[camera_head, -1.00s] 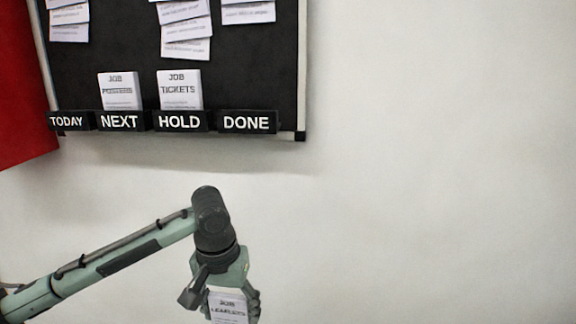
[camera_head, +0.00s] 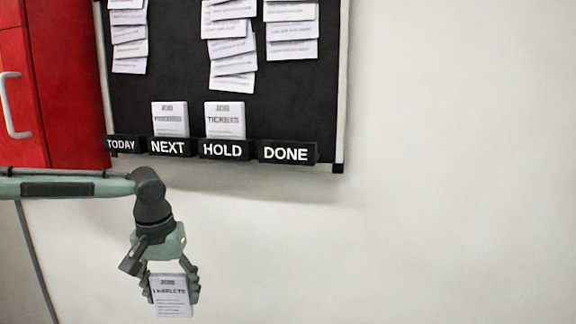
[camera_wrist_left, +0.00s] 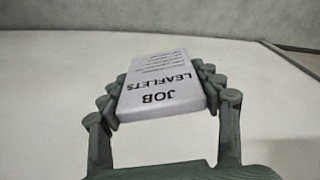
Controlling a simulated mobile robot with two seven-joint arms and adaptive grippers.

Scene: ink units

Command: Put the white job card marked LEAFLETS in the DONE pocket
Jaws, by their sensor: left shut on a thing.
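The white LEAFLETS job card (camera_head: 170,300) is held upright between the fingers of my left gripper (camera_head: 170,288), below the board and in front of the wall. In the left wrist view the card (camera_wrist_left: 162,88) shows its JOB LEAFLETS print, with a finger at each side edge; my left gripper (camera_wrist_left: 160,95) is shut on it. The black DONE pocket (camera_head: 287,153) is the rightmost in the row under the board and shows no card. The card is below and to the left of it, clear of the pockets. My right gripper is not in view.
The HOLD pocket (camera_head: 222,150) has a TICKETS card (camera_head: 226,119). The NEXT pocket (camera_head: 168,147) has another job card (camera_head: 170,117). The TODAY pocket (camera_head: 122,145) shows none. Papers hang above on the black board (camera_head: 180,70). A red cabinet (camera_head: 60,90) stands left. The wall at right is bare.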

